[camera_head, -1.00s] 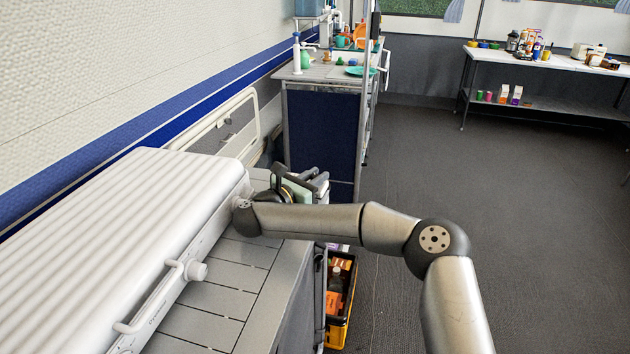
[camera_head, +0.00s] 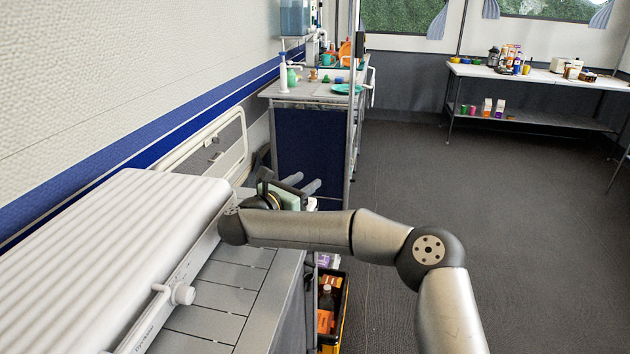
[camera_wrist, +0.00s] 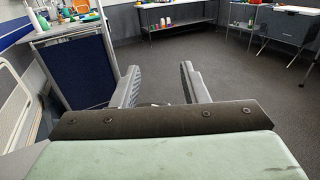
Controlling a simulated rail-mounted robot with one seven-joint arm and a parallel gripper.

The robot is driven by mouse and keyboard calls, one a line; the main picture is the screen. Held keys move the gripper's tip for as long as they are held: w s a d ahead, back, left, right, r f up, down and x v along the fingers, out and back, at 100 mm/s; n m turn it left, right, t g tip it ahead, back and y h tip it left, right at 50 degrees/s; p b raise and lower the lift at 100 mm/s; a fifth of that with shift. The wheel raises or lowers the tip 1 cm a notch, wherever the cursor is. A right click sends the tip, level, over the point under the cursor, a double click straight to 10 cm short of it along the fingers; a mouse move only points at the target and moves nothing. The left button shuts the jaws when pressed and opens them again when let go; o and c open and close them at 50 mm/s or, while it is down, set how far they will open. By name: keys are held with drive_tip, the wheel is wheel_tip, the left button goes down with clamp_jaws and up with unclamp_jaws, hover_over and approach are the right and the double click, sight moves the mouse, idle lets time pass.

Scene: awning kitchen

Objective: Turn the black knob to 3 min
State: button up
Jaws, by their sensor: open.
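No black knob can be made out in either view. A light grey knob (camera_head: 183,294) sticks out from the front of a white ribbed appliance (camera_head: 95,260) at the left in the head view. My gripper (camera_head: 306,182) is beyond the far end of this appliance, pointing away from it. In the wrist view my gripper (camera_wrist: 160,74) shows two grey fingers spread apart, with nothing between them but grey floor. The gripper is clear of the appliance's knob.
A grey slatted counter (camera_head: 215,297) lies along the appliance. A dark blue cabinet (camera_head: 312,150) with dishes on top stands farther back. A crate (camera_head: 333,310) with bottles sits below the counter. The floor (camera_head: 480,190) to the right is open.

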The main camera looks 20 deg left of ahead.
drive_tip(key=s+d+r, duration=0.7)
drive_tip(key=s+r, duration=0.2)
drive_tip(key=s, duration=0.2)
drive_tip(key=shift+s+r, duration=0.15)
drive_tip(key=shift+s, duration=0.25)
drive_tip(key=shift+o, duration=0.3)
drive_tip(key=w+a+r+n+t+y+p, duration=0.2)
drive_tip(key=w+r+n+y+p, duration=0.3)
drive_tip(key=n+y, duration=0.6)
drive_tip(key=w+a+r+n+t+y+p, duration=0.25)
drive_tip(key=r+n+y+p, duration=0.35)
drive_tip(key=n, duration=0.9)
drive_tip(key=s+d+f+n+g+p, duration=0.1)
drive_tip(key=d+f+n+g+p, duration=0.4)
drive_tip(key=n, duration=0.4)
drive_tip(key=s+d+f+n+g+y+p, duration=0.1)
drive_tip(key=d+f+n+g+p, duration=0.1)
drive_tip(key=f+n+g, duration=0.45)
drive_tip(key=s+d+f+n+g+p, duration=0.1)
drive_tip(key=d+f+n+g+p, duration=0.4)
drive_tip(key=n, duration=0.6)
drive_tip(key=shift+t, duration=0.7)
drive_tip(key=x, duration=1.8)
drive_tip(key=shift+a, duration=0.1)
